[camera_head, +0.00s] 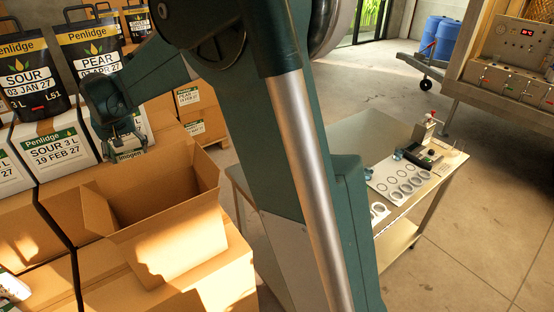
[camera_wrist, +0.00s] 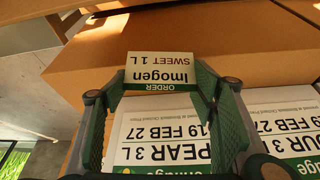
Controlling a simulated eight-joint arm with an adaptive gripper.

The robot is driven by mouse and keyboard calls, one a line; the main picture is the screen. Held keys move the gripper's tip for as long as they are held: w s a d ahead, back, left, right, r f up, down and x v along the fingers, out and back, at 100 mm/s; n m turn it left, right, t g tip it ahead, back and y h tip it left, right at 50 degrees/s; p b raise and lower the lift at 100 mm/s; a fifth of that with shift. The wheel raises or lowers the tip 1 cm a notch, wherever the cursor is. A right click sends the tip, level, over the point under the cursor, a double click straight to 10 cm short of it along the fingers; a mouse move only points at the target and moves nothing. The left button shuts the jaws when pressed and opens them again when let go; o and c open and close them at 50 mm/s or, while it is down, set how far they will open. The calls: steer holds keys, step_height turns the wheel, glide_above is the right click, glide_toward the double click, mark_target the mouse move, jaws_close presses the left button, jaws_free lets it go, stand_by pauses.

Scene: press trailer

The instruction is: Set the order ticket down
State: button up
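The order ticket (camera_wrist: 160,72) is a small white card with a green band, reading "Imogen SWEET 1 L". In the wrist view it appears upside down between the fingertips of my gripper (camera_wrist: 162,85), one finger at each side edge. My gripper (camera_head: 124,142) is shut on it.
An open, apparently empty carton (camera_head: 150,205) stands in front of my gripper. White-labelled cartons (camera_head: 55,150) and Penlidge pouches (camera_head: 90,50) stand left and behind. A steel table (camera_head: 365,135) with a ring plate (camera_head: 398,185) is at right, beyond my arm.

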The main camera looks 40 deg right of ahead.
steer(key=d, duration=0.7)
steer(key=d+m, duration=0.1)
steer(key=d, duration=0.6)
steer(key=d+m, duration=0.1)
steer(key=d, duration=0.6)
steer(key=shift+w+r+h, duration=0.25)
steer(key=shift+w+h, duration=0.1)
steer(key=shift+h, duration=0.05)
steer(key=s+d+m, duration=0.1)
steer(key=s+d, duration=0.1)
steer(key=d, duration=0.8)
steer(key=s+d+m, duration=0.1)
steer(key=s+d, duration=0.1)
steer(key=d, duration=0.8)
steer(key=s+d+f+m+g+h, duration=0.1)
steer(key=d+f, duration=0.4)
steer(key=d, duration=0.7)
steer(key=s+d+f+m+h+p, duration=0.1)
steer(key=s+d+f+m, duration=0.3)
steer(key=d, duration=0.9)
steer(key=s+d+f+m+g+p, duration=0.1)
steer(key=s+d+f+m, duration=0.2)
steer(key=d, duration=0.9)
step_height(320, 180, down, 4)
steer(key=shift+s+d+r+g+h, duration=0.15)
steer(key=shift+s+d+g+h, duration=0.2)
steer(key=shift+s, duration=0.6)
steer(key=shift+a, duration=0.1)
steer(key=shift+f, duration=3.15)
steer(key=shift+f, duration=0.1)
